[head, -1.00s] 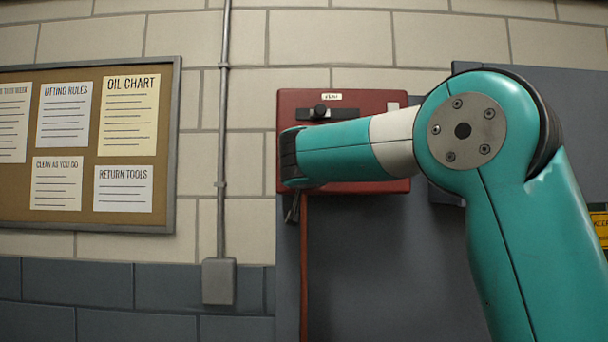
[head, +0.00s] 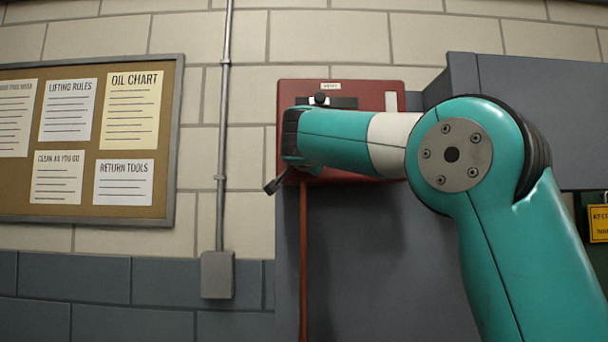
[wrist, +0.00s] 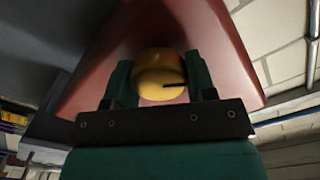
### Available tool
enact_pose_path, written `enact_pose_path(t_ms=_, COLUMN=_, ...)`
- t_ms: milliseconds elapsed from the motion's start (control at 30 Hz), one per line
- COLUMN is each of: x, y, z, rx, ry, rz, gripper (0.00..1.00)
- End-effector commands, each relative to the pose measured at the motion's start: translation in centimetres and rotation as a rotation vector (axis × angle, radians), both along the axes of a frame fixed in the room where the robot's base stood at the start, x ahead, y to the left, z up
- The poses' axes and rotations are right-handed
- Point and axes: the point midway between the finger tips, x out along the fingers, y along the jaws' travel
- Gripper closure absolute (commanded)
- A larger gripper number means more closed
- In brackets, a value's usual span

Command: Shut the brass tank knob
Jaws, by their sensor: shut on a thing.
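The brass tank knob (wrist: 160,76) shows in the wrist view as a round yellow knob with a dark slot on its face. It sits on the underside of a red box (wrist: 228,62). My gripper (wrist: 160,72) has its two green fingers on either side of the knob and is shut on it. In the head view the red box (head: 366,92) hangs on the wall, and my teal arm crosses in front of its lower part. The knob and my fingertips are hidden there.
The box front has a black slide knob (head: 320,98) in a dark slot. A red pipe (head: 303,260) runs down below the box. Left are a grey conduit with a junction box (head: 217,275) and a notice board (head: 178,150). A grey cabinet (head: 540,120) stands right.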

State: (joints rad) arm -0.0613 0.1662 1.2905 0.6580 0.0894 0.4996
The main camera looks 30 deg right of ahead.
Motion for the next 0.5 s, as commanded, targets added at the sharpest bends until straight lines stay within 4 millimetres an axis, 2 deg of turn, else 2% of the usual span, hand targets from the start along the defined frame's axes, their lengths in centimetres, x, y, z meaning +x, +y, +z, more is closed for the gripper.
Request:
enact_pose_path(t_ms=33, x=-0.03, y=-0.06, z=-0.57, rx=0.038, ry=-0.026, rz=-0.001, gripper=0.73)
enact_pose_path(t_ms=500, x=-0.09, y=-0.19, z=-0.58, rx=0.409, ry=-0.276, rz=-0.002, gripper=0.73)
